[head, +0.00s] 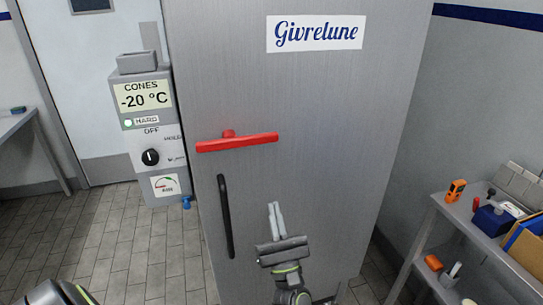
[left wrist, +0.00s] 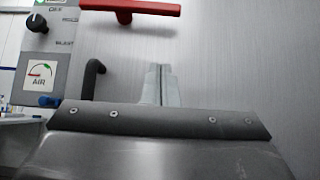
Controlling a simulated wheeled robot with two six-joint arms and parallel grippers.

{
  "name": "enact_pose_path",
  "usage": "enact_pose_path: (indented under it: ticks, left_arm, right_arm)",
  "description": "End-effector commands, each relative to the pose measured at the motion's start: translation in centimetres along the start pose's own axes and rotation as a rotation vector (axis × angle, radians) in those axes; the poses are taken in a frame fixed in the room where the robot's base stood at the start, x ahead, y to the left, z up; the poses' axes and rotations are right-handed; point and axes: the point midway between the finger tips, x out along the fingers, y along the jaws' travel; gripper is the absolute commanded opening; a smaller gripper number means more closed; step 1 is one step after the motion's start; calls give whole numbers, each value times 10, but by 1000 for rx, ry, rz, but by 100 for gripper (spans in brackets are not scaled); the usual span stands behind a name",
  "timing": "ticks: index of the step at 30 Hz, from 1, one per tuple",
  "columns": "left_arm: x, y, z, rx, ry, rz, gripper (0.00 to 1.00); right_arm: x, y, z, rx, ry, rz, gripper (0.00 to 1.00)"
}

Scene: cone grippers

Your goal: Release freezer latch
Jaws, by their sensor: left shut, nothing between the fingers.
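The freezer (head: 330,100) is a tall brushed-metal cabinet with a closed door. Its latch, a red bar (head: 252,142) on a short red mount, lies almost level across the door's left part. The red bar also shows at the top of the left wrist view (left wrist: 150,7). A black upright door handle (head: 225,216) is below it, partly hidden by my gripper in the left wrist view (left wrist: 90,80). My left gripper (head: 274,206) is shut and empty, fingers pointing up, below and right of the red bar and apart from it. My right gripper is not in view.
A grey control box (head: 150,130) reading -20 °C, with a black knob (head: 150,157) and a gauge, stands left of the freezer. A shelf unit (head: 450,222) with tools and boxes is at the right. Tiled floor (head: 110,240) is open at the left.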

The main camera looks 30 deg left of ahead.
Motion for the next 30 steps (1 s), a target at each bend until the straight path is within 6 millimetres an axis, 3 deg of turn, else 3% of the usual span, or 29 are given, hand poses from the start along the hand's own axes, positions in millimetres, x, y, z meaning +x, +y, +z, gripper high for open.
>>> enact_pose_path:
  ticks: [8,13,30]
  left_arm:
    - [0,0,0,0,1,-1,0]
    - [10,0,2,1,0,-2,0]
    - [110,-1,9,3,1,-3,0]
  right_arm:
    - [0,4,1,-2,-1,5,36]
    - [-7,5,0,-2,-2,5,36]
    - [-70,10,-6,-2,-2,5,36]
